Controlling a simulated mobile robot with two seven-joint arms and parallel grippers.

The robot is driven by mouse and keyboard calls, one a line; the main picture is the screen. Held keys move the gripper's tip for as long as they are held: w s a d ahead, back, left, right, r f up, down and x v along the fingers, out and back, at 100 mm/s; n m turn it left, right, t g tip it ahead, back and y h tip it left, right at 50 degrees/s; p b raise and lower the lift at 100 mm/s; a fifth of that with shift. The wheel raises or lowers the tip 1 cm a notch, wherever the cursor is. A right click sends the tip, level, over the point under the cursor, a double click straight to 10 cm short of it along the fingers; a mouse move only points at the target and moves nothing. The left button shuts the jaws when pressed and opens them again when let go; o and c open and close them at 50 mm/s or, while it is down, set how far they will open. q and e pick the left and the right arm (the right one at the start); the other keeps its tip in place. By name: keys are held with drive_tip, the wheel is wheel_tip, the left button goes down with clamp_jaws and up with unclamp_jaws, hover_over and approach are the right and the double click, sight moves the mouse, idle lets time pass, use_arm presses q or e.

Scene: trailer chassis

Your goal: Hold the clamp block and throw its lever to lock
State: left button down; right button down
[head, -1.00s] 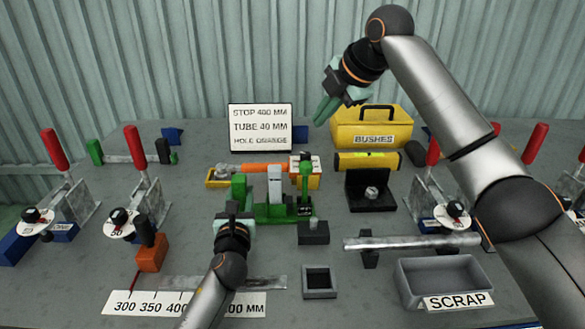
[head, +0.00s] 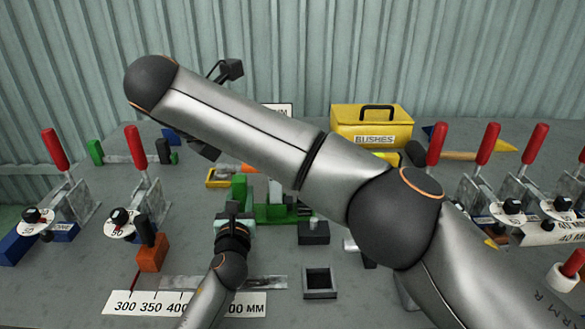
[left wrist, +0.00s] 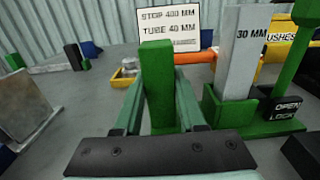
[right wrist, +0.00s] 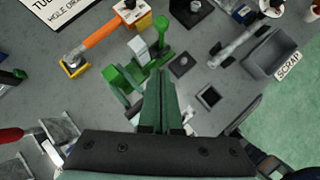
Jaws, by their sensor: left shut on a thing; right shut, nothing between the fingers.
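The green clamp block (head: 270,212) stands on the bench, partly hidden behind my right arm in the head view. My left gripper (left wrist: 157,100) is shut on its upright green post (left wrist: 157,75). A grey 30 MM plate (left wrist: 243,50) stands in the block. The green lever (left wrist: 296,62) rises beside an OPEN/LOCK label (left wrist: 285,112) and looks upright; its top is cut off. In the right wrist view my right gripper (right wrist: 160,90) is shut and empty, seen above the block, with the lever (right wrist: 160,35) beyond its fingertips. The head view hides this gripper.
An orange tube (right wrist: 103,32) runs behind the block to a yellow support (right wrist: 73,67). A grey scrap bin (right wrist: 270,52) and a small square socket (head: 319,283) lie to the right and front. Red-handled clamps (head: 143,160) stand on both sides.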

drive_tip(key=shift+f, duration=0.1)
drive_tip(key=w+d+r+x, duration=0.1)
drive_tip(key=r+x, duration=0.1)
drive_tip(key=x, duration=1)
drive_tip(key=shift+w+d+f, duration=0.3)
drive_tip(key=shift+w+d, duration=0.2)
drive_tip(key=shift+d, duration=0.1)
drive_tip(key=shift+d+y, duration=0.25)
drive_tip(key=shift+y, duration=0.05)
